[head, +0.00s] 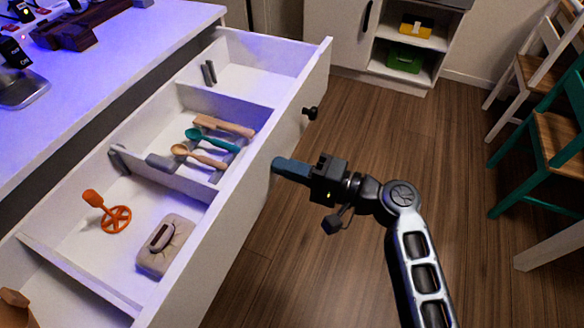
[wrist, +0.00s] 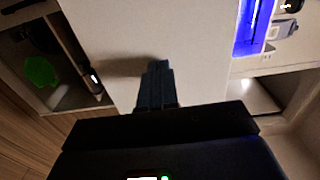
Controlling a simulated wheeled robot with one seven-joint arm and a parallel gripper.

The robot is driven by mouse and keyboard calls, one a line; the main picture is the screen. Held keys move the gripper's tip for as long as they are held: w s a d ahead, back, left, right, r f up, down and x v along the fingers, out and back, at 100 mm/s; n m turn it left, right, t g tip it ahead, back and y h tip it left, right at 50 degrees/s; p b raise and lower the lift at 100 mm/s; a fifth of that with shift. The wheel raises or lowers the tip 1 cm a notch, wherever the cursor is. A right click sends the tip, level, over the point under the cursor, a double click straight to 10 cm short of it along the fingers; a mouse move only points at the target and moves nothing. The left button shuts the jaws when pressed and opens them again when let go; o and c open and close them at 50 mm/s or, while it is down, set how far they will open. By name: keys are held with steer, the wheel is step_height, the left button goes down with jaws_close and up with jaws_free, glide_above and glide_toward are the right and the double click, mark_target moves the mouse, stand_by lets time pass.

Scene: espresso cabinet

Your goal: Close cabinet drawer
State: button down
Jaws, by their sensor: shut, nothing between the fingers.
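The white cabinet drawer (head: 262,140) stands pulled far out from under the counter in the head view. Its front has a small black knob (head: 310,113). My gripper (head: 279,165) is shut and empty, its fingertips pointing at the outer face of the drawer front, below and left of the knob. In the wrist view the shut fingers (wrist: 158,75) lie against a pale panel (wrist: 150,35), which looks like the drawer front. I cannot tell whether the tips touch it.
A white counter (head: 140,45) is at the left. Chairs (head: 545,125) stand at the right. An open shelf (head: 405,50) is at the back. The wooden floor between is clear.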

mark_target(148, 121)
steer(key=b+x, duration=0.5)
steer(key=x, duration=0.6)
steer(key=b+x, duration=0.6)
steer(key=x, duration=0.4)
steer(key=b+x, duration=0.6)
steer(key=x, duration=0.5)
steer(key=shift+a+f, duration=0.3)
steer(key=shift+a, duration=0.05)
steer(key=shift+w+a, duration=0.2)
steer(key=shift+a+r+b, duration=0.15)
steer(key=shift+r+b, duration=0.1)
steer(key=shift+b, duration=0.05)
steer(key=shift+a+r, duration=0.1)
steer(key=shift+r, duration=0.1)
